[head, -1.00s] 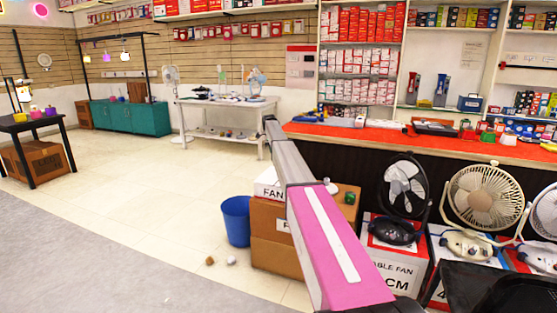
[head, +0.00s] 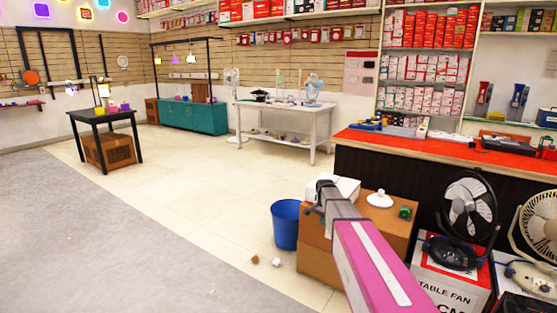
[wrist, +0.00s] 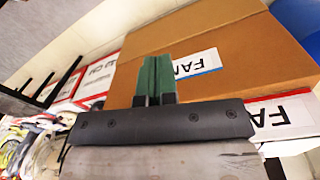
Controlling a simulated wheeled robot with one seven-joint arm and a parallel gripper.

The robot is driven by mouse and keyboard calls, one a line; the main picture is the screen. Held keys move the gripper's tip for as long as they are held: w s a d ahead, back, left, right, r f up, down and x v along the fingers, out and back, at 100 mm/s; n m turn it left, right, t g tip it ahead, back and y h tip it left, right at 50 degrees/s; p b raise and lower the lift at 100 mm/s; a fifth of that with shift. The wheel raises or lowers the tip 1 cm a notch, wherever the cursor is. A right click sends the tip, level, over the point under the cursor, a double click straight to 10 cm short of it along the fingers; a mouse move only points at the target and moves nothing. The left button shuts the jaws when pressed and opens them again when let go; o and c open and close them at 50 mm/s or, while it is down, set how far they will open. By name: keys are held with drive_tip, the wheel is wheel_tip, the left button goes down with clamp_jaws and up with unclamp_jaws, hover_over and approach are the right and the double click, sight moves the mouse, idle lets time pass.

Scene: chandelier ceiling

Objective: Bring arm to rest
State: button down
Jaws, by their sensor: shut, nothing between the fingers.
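My arm reaches from the lower right of the head view, with a pink link and a grey end. My gripper (wrist: 155,62) shows in the wrist view as two green fingers side by side, shut with nothing held. In the wrist view a brown cardboard box (wrist: 245,55) with a white "FAN" label lies beyond the fingers. In the head view the arm's end is in front of the white box on the brown boxes (head: 320,262), and partly hides them. I cannot tell whether it touches them.
A blue bin (head: 286,225) stands left of the boxes. Fans, including a black one (head: 468,210), and fan boxes stand at the right under the red-topped counter (head: 440,150). A white table (head: 285,108) stands farther back. Open floor (head: 190,185) lies to the left.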

drive_tip(key=s+a+f+n, duration=0.1)
drive_tip(key=s+n, duration=0.4)
drive_tip(key=s, duration=0.9)
drive_tip(key=s+a+f+n, duration=0.1)
drive_tip(key=s+n, duration=0.4)
drive_tip(key=s, duration=0.9)
drive_tip(key=shift+s+a+f+y, duration=0.25)
drive_tip(key=shift+f+y, duration=0.05)
drive_tip(key=shift+f, duration=0.5)
